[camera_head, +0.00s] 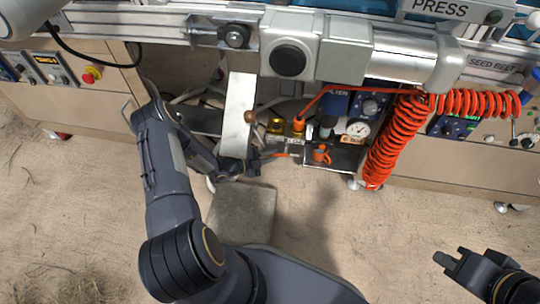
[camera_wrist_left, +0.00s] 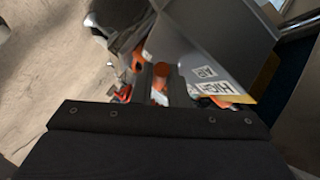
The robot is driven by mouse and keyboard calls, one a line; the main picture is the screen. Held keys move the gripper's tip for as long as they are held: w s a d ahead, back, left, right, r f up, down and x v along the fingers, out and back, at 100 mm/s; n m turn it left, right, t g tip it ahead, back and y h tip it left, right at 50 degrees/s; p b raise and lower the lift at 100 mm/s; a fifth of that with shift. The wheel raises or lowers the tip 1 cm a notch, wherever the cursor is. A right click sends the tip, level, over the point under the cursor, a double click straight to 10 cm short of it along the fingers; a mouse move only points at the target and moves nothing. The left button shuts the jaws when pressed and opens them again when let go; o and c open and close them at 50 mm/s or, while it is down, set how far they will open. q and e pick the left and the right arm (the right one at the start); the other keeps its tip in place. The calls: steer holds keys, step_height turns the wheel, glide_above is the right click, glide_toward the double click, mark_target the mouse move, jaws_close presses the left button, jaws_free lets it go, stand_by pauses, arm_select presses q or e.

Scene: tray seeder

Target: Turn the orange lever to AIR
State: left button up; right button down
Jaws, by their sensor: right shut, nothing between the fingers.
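In the head view my left gripper (camera_head: 253,162) is low at the front of the machine, beside the small valve assembly and partly hidden by a pale metal plate. A thin orange bar (camera_head: 277,156), perhaps the lever, lies just right of it. In the left wrist view an orange piece (camera_wrist_left: 160,77) shows between the two dark fingers of my left gripper (camera_wrist_left: 160,88). I cannot tell whether they touch it. White labels (camera_wrist_left: 212,88) beside it seem to read HIGH and AIR. My right gripper (camera_head: 452,262) is shut and empty over the floor at lower right.
The pale upright plate (camera_head: 238,112) stands close to my left gripper. A grey slab (camera_head: 243,213) lies on the sandy floor below. The floor at lower centre-right is clear.

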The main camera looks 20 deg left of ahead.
arm_select(q)
jaws_close()
steer(key=r+m+g+y+p, duration=0.1)
steer(key=p, duration=0.3)
steer(key=shift+r+y, duration=0.1)
steer(key=shift+y, duration=0.3)
steer(key=shift+o, duration=1.4)
jaws_free()
